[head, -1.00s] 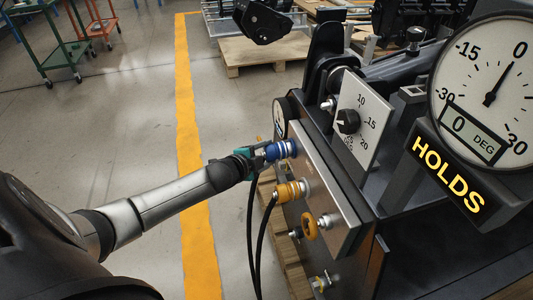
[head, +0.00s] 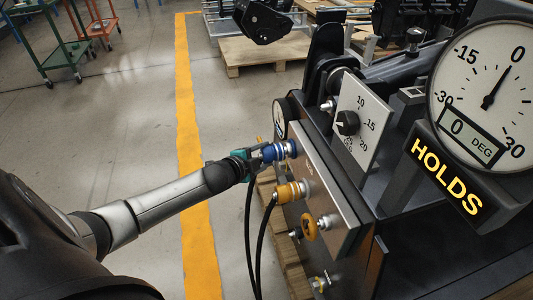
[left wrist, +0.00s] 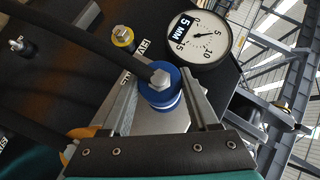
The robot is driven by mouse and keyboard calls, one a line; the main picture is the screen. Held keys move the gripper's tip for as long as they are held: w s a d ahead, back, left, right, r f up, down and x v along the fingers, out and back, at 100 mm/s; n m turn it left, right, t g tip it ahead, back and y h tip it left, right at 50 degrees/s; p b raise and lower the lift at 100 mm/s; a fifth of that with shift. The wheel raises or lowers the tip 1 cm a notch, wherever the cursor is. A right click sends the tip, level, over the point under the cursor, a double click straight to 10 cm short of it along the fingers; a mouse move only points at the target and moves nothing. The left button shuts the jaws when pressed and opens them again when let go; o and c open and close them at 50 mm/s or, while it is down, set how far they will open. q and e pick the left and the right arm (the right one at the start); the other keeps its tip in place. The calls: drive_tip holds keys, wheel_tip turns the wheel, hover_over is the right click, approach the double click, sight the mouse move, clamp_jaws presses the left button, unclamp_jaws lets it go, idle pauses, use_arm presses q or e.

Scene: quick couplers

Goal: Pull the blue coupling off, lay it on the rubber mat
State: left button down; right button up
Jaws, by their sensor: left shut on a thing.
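The blue coupling (head: 281,150) sits at the upper port of the tilted panel, with a pale band showing between its blue parts. My left gripper (head: 265,153) comes in from the left and is shut on it. In the left wrist view, the blue coupling (left wrist: 160,90) with its hex end lies between the two fingers (left wrist: 160,108). I cannot tell whether it is still seated on its port. I cannot make out the rubber mat for certain. My right gripper is not in view.
An amber coupling (head: 290,192) sits just below, with an orange ring (head: 310,227) lower on the panel (head: 335,205). Black hoses (head: 262,235) hang beneath my gripper. A dial knob plate (head: 358,125) and a large gauge (head: 487,95) stand to the right.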

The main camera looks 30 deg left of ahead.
use_arm(q)
drive_tip(key=shift+s+a+r+p, duration=0.1)
drive_tip(key=shift+s+a+p, duration=0.55)
drive_tip(key=shift+s+a, duration=0.55)
drive_tip(key=shift+d, duration=0.1)
drive_tip(key=s+a, duration=0.1)
drive_tip(key=s+a+p, duration=0.1)
drive_tip(key=s, duration=0.1)
drive_tip(key=shift+s+a, duration=0.1)
drive_tip(key=shift+a, duration=0.2)
idle(1.8)
